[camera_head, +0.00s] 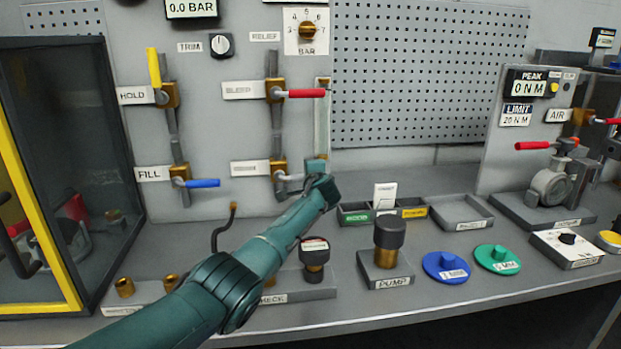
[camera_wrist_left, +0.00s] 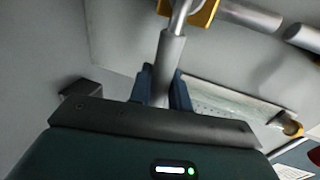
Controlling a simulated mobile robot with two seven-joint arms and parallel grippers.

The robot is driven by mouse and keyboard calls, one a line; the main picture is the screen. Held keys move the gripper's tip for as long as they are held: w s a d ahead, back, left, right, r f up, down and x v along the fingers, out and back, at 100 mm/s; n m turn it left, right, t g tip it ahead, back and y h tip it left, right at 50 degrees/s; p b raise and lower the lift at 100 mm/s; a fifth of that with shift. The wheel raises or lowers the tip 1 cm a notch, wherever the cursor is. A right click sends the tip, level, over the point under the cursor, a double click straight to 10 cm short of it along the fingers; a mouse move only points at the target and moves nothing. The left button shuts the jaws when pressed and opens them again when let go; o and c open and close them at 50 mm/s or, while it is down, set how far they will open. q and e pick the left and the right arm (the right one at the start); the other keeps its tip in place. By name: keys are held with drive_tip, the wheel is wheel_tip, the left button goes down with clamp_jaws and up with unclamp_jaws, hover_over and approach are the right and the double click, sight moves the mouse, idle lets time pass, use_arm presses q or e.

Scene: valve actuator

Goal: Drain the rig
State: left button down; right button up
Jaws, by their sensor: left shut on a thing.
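The rig panel (camera_head: 235,130) carries several brass valves on grey pipes. My left gripper (camera_head: 317,168) is at the lower right valve (camera_head: 279,168), whose label is too blurred to read. In the left wrist view, its fingers (camera_wrist_left: 161,88) are shut around the end of a grey lever (camera_wrist_left: 171,55) that runs to the brass body (camera_wrist_left: 190,12). In the head view, the lever (camera_head: 292,178) points right. The red-handled valve (camera_head: 305,93) above it has its handle level. The pressure display (camera_head: 192,8) reads 0.0 BAR. My right gripper is out of view.
The yellow handle (camera_head: 153,68) at HOLD stands upright; the blue handle (camera_head: 203,183) at FILL is level. A yellow-edged cabinet (camera_head: 75,150) stands at left.

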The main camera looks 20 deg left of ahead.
use_arm(q)
drive_tip(key=c, duration=1.3)
unclamp_jaws()
drive_tip(key=shift+f, duration=0.1)
drive_tip(key=shift+c, duration=0.2)
drive_tip(key=p+v, duration=0.1)
drive_tip(key=v, duration=1.2)
drive_tip(key=shift+s, duration=0.15)
